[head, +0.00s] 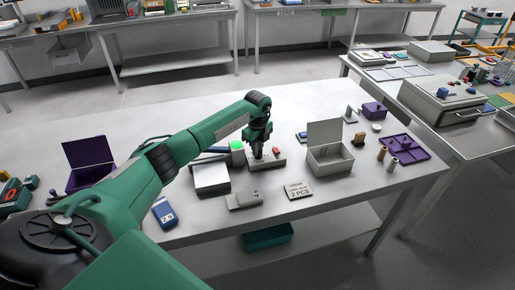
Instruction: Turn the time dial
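A small pale control block (268,163) lies on the white table, with a red part (276,150) on its right side. My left gripper (257,154) points straight down over the left part of this block, its tips at or just above the top. The time dial cannot be made out; it may be hidden behind the gripper. The fingers are small and dark, so I cannot tell whether they are open, shut or touching anything. My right gripper is not in view.
A green-topped item (237,149) and a white box (211,178) stand left of the block. An open grey box (330,157) stands to its right, with a purple tray (406,150) farther right. A "2 PCS" card (298,191) lies in front.

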